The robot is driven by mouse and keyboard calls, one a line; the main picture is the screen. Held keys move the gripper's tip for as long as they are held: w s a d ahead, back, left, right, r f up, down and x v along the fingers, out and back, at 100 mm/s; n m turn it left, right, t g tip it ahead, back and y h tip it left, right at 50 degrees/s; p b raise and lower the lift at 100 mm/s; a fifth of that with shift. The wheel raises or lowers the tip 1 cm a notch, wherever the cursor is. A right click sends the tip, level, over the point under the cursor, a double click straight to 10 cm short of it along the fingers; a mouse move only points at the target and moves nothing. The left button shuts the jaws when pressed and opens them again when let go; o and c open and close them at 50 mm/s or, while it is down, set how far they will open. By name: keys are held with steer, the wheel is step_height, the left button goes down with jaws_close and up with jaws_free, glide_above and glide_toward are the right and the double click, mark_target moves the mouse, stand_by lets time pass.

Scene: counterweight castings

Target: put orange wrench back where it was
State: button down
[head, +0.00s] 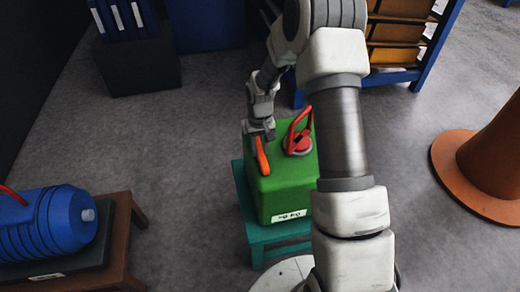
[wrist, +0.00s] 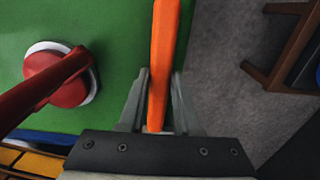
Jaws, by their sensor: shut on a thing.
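The orange wrench (head: 262,156) is at the left part of the top of a green block (head: 285,190), with its long side pointing toward the block's front. My gripper (head: 261,132) is over the block and shut on the wrench. In the wrist view the orange wrench (wrist: 163,60) runs between the two fingers of my gripper (wrist: 158,105), above the green top's edge. I cannot tell whether the wrench touches the block.
A red handle (head: 299,130) on a round red base stands beside the wrench on the block. The block sits on a teal stand (head: 262,236). A blue ribbed casting (head: 45,225) lies on a brown table (head: 118,240) at left. An orange cone-shaped base (head: 485,165) stands at right.

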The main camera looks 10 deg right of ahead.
steer(key=shift+f, duration=0.1)
steer(key=c, duration=0.6)
jaws_free()
